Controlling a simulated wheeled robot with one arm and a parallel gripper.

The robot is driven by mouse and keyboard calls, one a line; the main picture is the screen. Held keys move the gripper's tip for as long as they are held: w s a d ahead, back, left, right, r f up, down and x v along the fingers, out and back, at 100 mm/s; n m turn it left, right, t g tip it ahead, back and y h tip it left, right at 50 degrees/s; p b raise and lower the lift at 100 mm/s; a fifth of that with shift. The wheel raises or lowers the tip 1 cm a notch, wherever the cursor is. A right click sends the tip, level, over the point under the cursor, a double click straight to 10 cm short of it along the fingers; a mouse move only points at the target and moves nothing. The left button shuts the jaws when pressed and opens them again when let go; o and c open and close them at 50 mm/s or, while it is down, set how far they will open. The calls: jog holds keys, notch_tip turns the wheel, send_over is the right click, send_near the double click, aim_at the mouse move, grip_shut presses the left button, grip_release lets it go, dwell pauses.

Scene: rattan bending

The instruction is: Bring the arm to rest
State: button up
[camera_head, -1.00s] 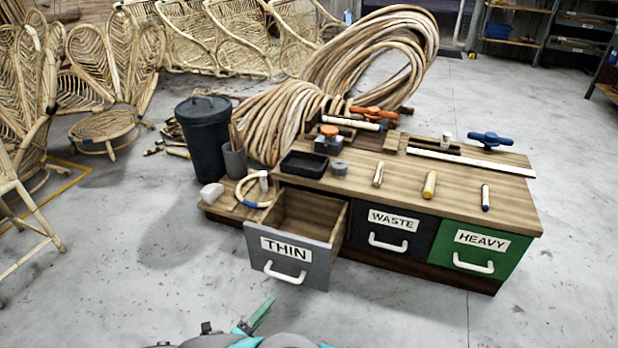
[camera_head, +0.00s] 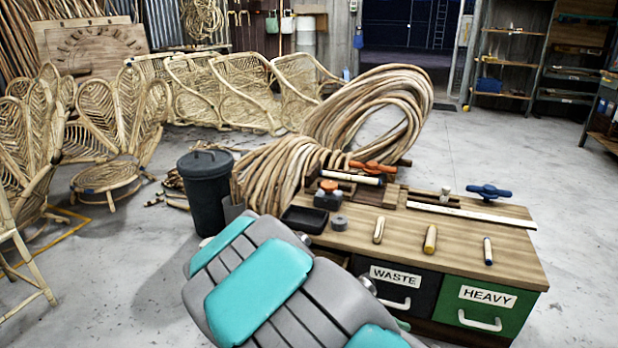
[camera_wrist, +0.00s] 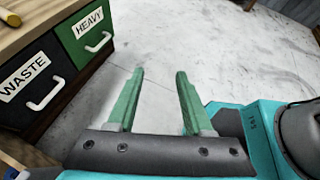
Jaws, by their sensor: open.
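My gripper (camera_wrist: 160,88) shows in the wrist view with its two green fingers apart and nothing between them. It hangs over bare concrete floor, to the right of the bench's drawer fronts. In the head view my grey and teal arm rises across the lower middle and hides the thin drawer's place. My gripper cannot be made out in the head view.
The wooden bench (camera_head: 470,238) holds several short rattan pieces, clamps and a black tray (camera_head: 304,219). The waste drawer (camera_head: 393,288) and heavy drawer (camera_head: 484,303) are shut. A dark bin (camera_head: 206,195) stands left, beside coiled rattan (camera_head: 375,105). Floor right of the bench is clear.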

jog(key=s+d+r+m+g+y, duration=0.2)
jog(key=s+m+y, duration=0.1)
jog(key=s+m, duration=0.25)
jog(key=s+d+r+m+g+y, duration=0.1)
jog(key=s+r+m+y, duration=0.1)
jog(key=s+m+y, duration=0.4)
jog(key=s+a+r+m+t+y, duration=0.1)
jog(key=s+a+r+m+y, duration=0.1)
jog(key=s+a+m, duration=0.4)
jog(key=s+m+y, duration=0.1)
jog(key=s, duration=0.3)
jog(key=shift+s+t, duration=0.2)
jog(key=shift+t, duration=0.1)
jog(key=shift+a, duration=0.1)
